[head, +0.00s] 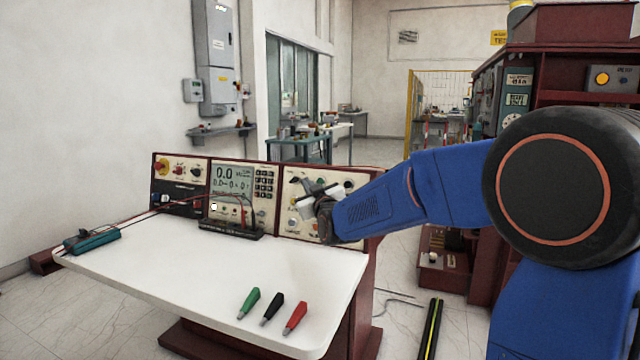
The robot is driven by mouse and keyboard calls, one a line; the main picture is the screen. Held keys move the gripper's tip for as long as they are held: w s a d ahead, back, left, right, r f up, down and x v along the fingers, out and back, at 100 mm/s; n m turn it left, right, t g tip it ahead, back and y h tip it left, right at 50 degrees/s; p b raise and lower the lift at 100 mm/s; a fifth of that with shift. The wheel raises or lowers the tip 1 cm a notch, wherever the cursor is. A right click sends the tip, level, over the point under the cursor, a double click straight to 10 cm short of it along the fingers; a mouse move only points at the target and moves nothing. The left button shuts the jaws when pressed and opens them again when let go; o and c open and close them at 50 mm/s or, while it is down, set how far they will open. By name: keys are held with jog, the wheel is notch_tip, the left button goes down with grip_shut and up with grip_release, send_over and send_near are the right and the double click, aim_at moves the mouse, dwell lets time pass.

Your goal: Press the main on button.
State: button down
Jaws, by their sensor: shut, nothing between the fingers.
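The console's upright control face has a left panel (181,184), a middle panel with a lit display (232,178) and a right panel (290,222). The left panel carries a red-and-yellow button (162,167) and other small controls. The right panel carries several small round controls, partly hidden behind my gripper. I cannot tell which control is the main on button; labels are too small to read. My gripper (302,187) is shut and empty, in front of the right panel's upper part. I cannot tell whether it touches the panel.
The white tabletop (190,285) below holds green (249,303), black (272,309) and red (295,318) probes at its front right. A teal meter (92,240) lies at left, with leads running to a dark terminal block (231,229). The tabletop's middle is clear.

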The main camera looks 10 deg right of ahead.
jog(key=w+d+f, duration=0.2)
jog(key=w+d, duration=0.2)
jog(key=w, duration=0.2)
jog(key=shift+w+d, duration=0.35)
jog(key=shift+d, duration=0.05)
jog(key=shift+w+d, duration=0.15)
dwell(1.9)
jog(key=shift+w+d+f, duration=0.1)
jog(key=shift+w, duration=0.1)
jog(key=shift+w+d+f, duration=0.1)
jog(key=shift+w+d, duration=0.15)
jog(key=shift+w, duration=0.1)
dwell(1.1)
jog(key=shift+s, duration=0.1)
jog(key=shift+s+a+r, duration=0.2)
jog(key=shift+s+a, duration=0.3)
jog(key=shift+s, duration=0.1)
dwell(0.4)
jog(key=shift+s+a+r, duration=0.2)
jog(key=shift+s+a, duration=0.25)
jog(key=shift+s, duration=0.2)
jog(key=shift+s+a+r, duration=0.2)
jog(key=shift+s+a, duration=0.3)
jog(key=shift+s, duration=0.2)
jog(key=shift+s+a+r, duration=0.2)
jog(key=shift+s+a, duration=0.25)
jog(key=shift+s, duration=0.2)
